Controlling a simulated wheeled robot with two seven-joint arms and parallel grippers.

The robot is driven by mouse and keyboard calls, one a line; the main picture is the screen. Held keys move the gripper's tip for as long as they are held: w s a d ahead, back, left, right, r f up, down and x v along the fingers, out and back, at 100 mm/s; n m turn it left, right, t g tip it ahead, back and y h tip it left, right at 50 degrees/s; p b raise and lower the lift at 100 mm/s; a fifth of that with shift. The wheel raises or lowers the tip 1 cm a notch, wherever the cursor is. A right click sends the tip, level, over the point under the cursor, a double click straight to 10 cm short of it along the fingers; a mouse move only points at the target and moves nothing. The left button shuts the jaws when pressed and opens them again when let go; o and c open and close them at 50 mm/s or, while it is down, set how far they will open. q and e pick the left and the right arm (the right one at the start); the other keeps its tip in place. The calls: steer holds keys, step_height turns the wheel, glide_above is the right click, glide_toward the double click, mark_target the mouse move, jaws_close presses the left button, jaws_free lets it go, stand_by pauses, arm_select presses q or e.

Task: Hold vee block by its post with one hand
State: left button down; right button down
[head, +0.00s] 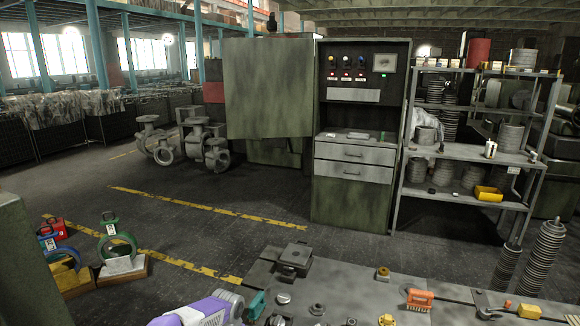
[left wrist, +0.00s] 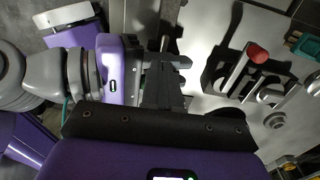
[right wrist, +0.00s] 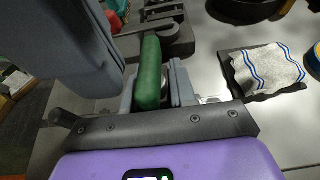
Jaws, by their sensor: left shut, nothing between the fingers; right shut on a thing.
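In the right wrist view my right gripper (right wrist: 166,88) is shut around a green upright post (right wrist: 150,72), with grey fingers beside it. What lies under the post is mostly hidden by the gripper, so I cannot clearly see the vee block's body. My left gripper (left wrist: 162,80) is shut and empty in the left wrist view, near the edge of the grey bench. Neither set of fingertips can be made out in the head view.
On the bench (head: 345,280) a dark grey block fixture (head: 293,258) stands at the far left corner. An orange piece (head: 418,299) lies farther right. A striped cloth (right wrist: 265,70) lies right of my right gripper. A red-knobbed fixture (left wrist: 245,72) stands right of my left gripper.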

arm_select(q)
steer(key=shift+w+d, duration=0.2)
steer(key=shift+w, duration=0.4)
stand_by(0.6)
steer(key=shift+w+a, duration=0.1)
steer(key=shift+a, duration=0.05)
step_height(320, 180, up, 6)
steer(key=shift+w, duration=0.25)
stand_by(0.4)
steer(key=shift+a, duration=0.15)
steer(key=shift+s+a+f, duration=0.2)
steer(key=shift+s+f, duration=0.1)
steer(key=shift+f, duration=0.7)
steer(key=shift+s+a+f, duration=0.15)
steer(key=shift+s+f, duration=0.15)
steer(key=shift+f, duration=0.7)
steer(key=shift+s+a+f, duration=0.2)
steer(key=shift+s+f, duration=0.1)
steer(key=shift+f, duration=0.7)
